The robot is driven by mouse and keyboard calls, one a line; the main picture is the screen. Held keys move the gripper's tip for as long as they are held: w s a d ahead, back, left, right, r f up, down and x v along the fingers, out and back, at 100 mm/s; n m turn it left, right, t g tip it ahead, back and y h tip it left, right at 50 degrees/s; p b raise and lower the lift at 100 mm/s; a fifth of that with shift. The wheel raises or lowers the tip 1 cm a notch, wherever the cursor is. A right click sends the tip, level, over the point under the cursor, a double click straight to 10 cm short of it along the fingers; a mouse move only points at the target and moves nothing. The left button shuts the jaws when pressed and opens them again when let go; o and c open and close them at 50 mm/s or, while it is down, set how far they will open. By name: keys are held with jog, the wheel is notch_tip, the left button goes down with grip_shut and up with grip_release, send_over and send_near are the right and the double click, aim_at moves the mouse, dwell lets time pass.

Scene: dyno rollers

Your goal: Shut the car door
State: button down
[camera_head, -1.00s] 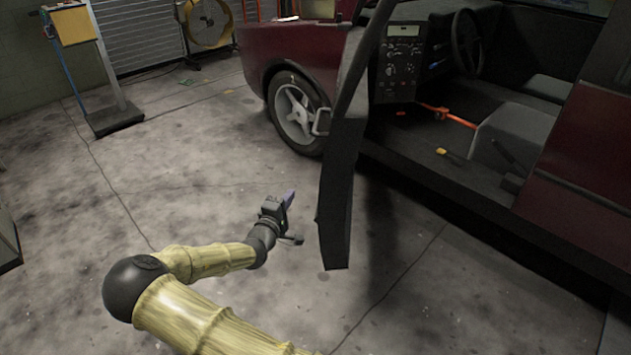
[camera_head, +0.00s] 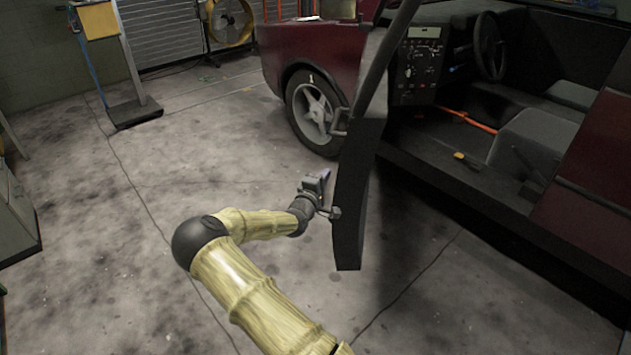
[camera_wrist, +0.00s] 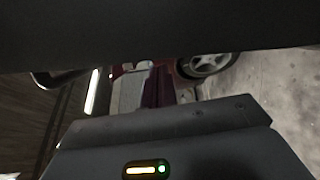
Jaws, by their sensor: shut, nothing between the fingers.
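The car door (camera_head: 357,205) stands wide open, seen nearly edge-on as a dark panel in the head view, with the cabin opening to its right. My gripper (camera_head: 325,178) is shut and empty, close to the left, outer side of the door at about mid-height. Part of my wrist seems to overlap the door edge; I cannot tell whether it touches. The dark red car (camera_head: 312,50) stands behind with its front wheel (camera_head: 314,110) beyond the door. In the wrist view a dark surface fills the top, and a wheel (camera_wrist: 207,64) shows at the upper right.
The door sill (camera_head: 470,190) and open cabin with orange bar (camera_head: 467,119) lie right of the door. A yellow fan (camera_head: 230,22) and a post on a dark base (camera_head: 135,113) stand at the back left. A grey cabinet (camera_head: 15,215) is at the left edge. The concrete floor between is clear.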

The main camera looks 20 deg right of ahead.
jog(key=shift+s+d, duration=0.6)
jog(key=shift+d, duration=0.25)
jog(key=shift+s+d, duration=0.1)
jog(key=shift+d, duration=0.05)
